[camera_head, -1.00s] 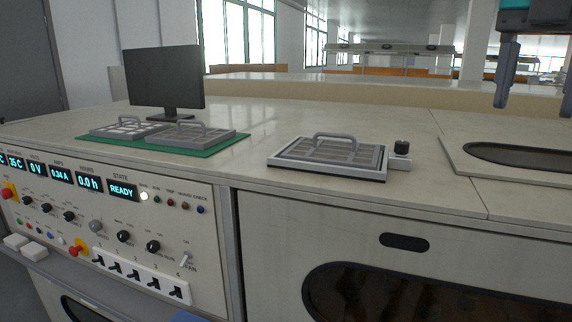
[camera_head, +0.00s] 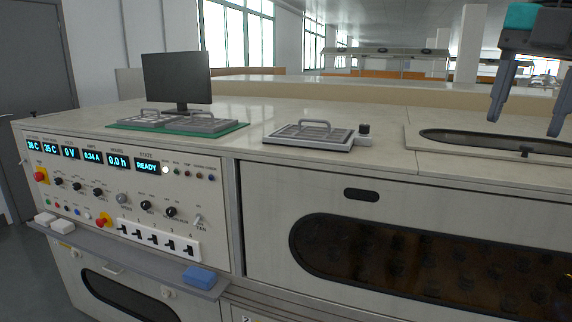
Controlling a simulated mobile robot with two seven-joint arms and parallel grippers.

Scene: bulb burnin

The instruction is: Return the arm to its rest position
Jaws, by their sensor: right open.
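My right gripper (camera_head: 528,105) is at the upper right of the head view. Its two dark fingers point down and stand apart, with nothing between them. It shows in front of the counter's right part, near an oval dark window in the top panel (camera_head: 412,140). My left gripper is not in view. The control panel (camera_head: 75,205) at the left shows READY on its state display (camera_head: 147,166), with a white lamp lit beside it.
A grey tray with a handle (camera_head: 300,146) sits mid-counter. Two more handled trays (camera_head: 208,126) lie on a green mat (camera_head: 238,126) before a black monitor (camera_head: 177,78). A blue block (camera_head: 199,277) lies on the front ledge. The counter between trays and top panel is clear.

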